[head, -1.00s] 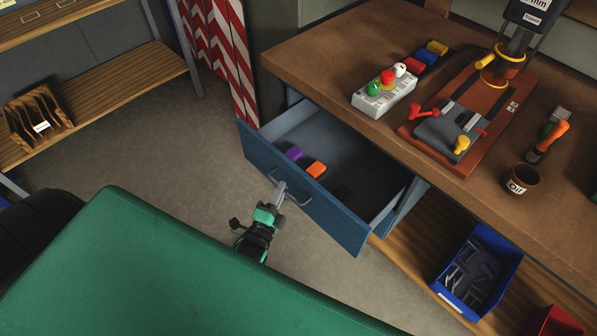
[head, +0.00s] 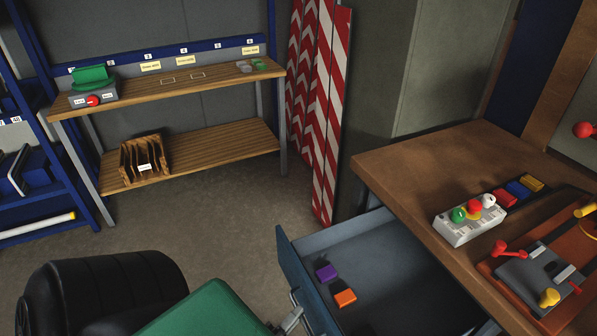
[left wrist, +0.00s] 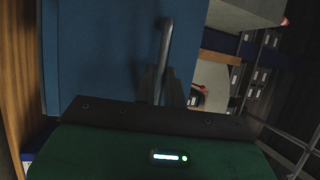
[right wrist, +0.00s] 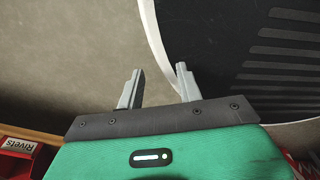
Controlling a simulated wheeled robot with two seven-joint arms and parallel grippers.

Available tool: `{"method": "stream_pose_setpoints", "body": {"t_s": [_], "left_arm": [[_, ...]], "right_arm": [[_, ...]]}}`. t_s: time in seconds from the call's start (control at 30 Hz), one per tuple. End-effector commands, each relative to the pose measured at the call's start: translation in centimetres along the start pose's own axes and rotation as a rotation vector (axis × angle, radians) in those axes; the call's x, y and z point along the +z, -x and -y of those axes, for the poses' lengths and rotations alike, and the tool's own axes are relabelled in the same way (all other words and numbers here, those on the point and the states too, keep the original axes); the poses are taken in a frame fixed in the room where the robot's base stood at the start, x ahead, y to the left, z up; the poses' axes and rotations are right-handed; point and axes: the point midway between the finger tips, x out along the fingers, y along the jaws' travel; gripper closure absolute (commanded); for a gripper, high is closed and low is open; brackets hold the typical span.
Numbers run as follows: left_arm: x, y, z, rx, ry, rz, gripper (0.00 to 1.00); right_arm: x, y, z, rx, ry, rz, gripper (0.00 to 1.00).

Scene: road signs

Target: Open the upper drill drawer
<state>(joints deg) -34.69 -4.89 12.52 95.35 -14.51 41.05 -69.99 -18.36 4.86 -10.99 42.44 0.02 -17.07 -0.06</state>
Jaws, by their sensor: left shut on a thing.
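The drill drawer (head: 288,270) has a blue front and stands pulled out from under the workbench. A purple block (head: 326,271) and an orange block (head: 345,297) lie inside it. My left gripper (head: 293,319) is at the drawer front, partly cut off by the lower edge of the head view. In the left wrist view the left gripper (left wrist: 160,85) is shut on the grey bar handle (left wrist: 165,45) of the blue front. My right gripper (right wrist: 158,82) is open and empty above the floor in the right wrist view; it is out of the head view.
The wooden workbench (head: 410,165) carries a button box (head: 470,222) and a drill base. A shelf table (head: 185,88) stands at the back left. Red-and-white striped boards (head: 325,115) stand behind the drawer. Open floor (head: 215,225) lies left of the drawer.

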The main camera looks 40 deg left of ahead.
Motion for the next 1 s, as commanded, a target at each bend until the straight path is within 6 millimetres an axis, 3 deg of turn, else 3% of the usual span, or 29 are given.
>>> {"method": "stream_pose_setpoints", "body": {"t_s": [0.17, 0.2, 0.3, 0.67, 0.83, 1.0], "left_arm": [[0.0, 0.0, -0.1, 0.002, 0.000, 0.001, 1.00], [0.0, 0.0, -0.1, 0.002, 0.000, 0.001, 0.85], [0.0, 0.0, -0.1, 0.002, 0.000, 0.001, 0.67], [0.0, 0.5, -0.1, 0.002, 0.000, 0.001, 0.67], [0.0, 3.1, -0.3, 0.004, 0.001, 0.002, 0.67], [0.0, 7.2, -0.4, 0.006, 0.000, 0.003, 0.67]], "right_arm": [[-0.1, 0.0, 0.0, 0.000, 0.000, 0.000, 0.64], [-0.1, 0.0, 0.0, 0.000, 0.000, 0.000, 0.64], [-0.2, -0.1, 0.0, 0.000, 0.000, -0.002, 0.64], [-0.5, -0.2, 0.0, 0.000, 0.000, -0.004, 0.64], [-0.8, -0.7, 0.1, -0.001, 0.000, -0.003, 0.64], [-1.6, -1.1, 0.2, -0.002, -0.001, -0.010, 0.64]]}}
